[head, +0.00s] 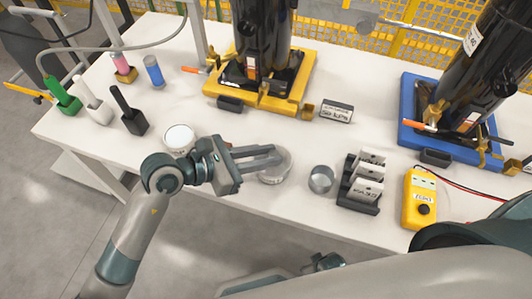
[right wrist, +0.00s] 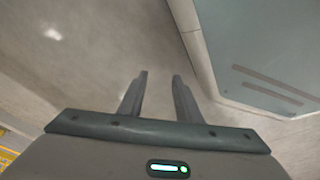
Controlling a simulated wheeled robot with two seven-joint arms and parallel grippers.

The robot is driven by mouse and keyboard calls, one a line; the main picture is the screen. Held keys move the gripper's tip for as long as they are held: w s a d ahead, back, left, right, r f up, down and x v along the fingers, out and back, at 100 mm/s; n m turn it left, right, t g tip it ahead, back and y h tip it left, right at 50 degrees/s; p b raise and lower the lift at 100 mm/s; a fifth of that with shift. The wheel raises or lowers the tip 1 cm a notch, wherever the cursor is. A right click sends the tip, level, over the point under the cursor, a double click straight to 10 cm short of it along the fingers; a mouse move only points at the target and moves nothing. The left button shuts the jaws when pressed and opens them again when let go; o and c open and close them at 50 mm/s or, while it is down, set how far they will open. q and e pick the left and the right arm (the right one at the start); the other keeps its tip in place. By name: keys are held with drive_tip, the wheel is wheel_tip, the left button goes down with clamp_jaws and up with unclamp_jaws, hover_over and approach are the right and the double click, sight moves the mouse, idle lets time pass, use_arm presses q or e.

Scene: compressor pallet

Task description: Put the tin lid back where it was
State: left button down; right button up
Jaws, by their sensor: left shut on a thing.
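My left gripper (head: 278,157) reaches in from the left over the front part of the white table. It is shut on the tin lid (head: 274,177), a pale grey round thing partly hidden by the fingers. Whether the lid touches the table is hard to tell. A round tin with a white top (head: 180,137) stands to the left, behind my left wrist. An open grey metal tin (head: 321,179) stands just right of the lid. My right gripper (right wrist: 159,82) shows in the right wrist view with its fingers apart and nothing between them, over the floor.
A black rack with labelled plates (head: 364,185) and a yellow meter (head: 420,200) stand to the right. Black compressors sit on yellow (head: 290,100) and blue (head: 408,105) bases behind. Several coloured bottles and brushes stand at the left. The table's front edge is close.

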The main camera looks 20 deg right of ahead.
drive_tip(key=shift+w, duration=0.1)
use_arm(q)
drive_tip(key=shift+f, duration=0.15)
drive_tip(key=c, duration=1.8)
unclamp_jaws()
drive_tip(key=shift+o, duration=1.1)
use_arm(e)
drive_tip(key=shift+w+a+r, duration=0.1)
drive_tip(key=shift+w+r, duration=0.15)
drive_tip(key=shift+w, duration=0.25)
drive_tip(key=shift+w+r, duration=0.2)
drive_tip(key=shift+w, duration=0.3)
drive_tip(key=shift+s, duration=0.1)
